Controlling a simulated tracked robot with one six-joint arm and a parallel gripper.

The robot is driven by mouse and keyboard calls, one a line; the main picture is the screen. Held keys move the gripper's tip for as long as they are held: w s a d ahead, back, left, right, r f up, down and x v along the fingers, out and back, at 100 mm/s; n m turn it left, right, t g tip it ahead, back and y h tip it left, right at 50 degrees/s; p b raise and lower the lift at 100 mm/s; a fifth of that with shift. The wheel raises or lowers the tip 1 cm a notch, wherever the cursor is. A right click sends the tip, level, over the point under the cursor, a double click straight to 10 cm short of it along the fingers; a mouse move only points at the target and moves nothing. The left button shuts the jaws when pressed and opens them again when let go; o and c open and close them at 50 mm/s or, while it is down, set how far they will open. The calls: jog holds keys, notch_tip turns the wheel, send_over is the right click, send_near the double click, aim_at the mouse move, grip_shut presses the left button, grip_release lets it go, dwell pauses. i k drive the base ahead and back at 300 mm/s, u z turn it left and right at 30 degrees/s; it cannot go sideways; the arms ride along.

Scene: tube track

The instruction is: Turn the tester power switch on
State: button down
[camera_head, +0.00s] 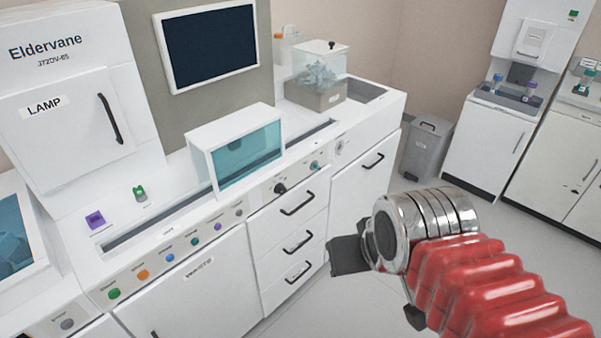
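The white bench machine (225,290) labelled "Eldervane" stands at the left and centre. Its front panel carries a row of coloured round buttons, including a green one (114,293) and an orange one (143,274). A black rotary knob (280,188) sits further right on the panel, above the drawers. A green switch-like part (139,192) and a purple square part (96,220) are on the top surface. The labels are too small to tell which control is the tester power switch. My gripper (350,256) is in front of the drawers, apart from the panel; its finger opening is not clear.
A teal-windowed box (236,150) and a clear-lidded bin (319,78) stand on the bench. A dark screen (208,46) is behind. The lamp door (66,130) is shut. A grey waste bin (425,148) and more white cabinets (487,146) are right. Floor between is clear.

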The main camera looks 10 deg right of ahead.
aim_at(314, 167)
jog(key=u, duration=0.9)
jog(key=i, duration=0.9)
jog(key=z, duration=0.35)
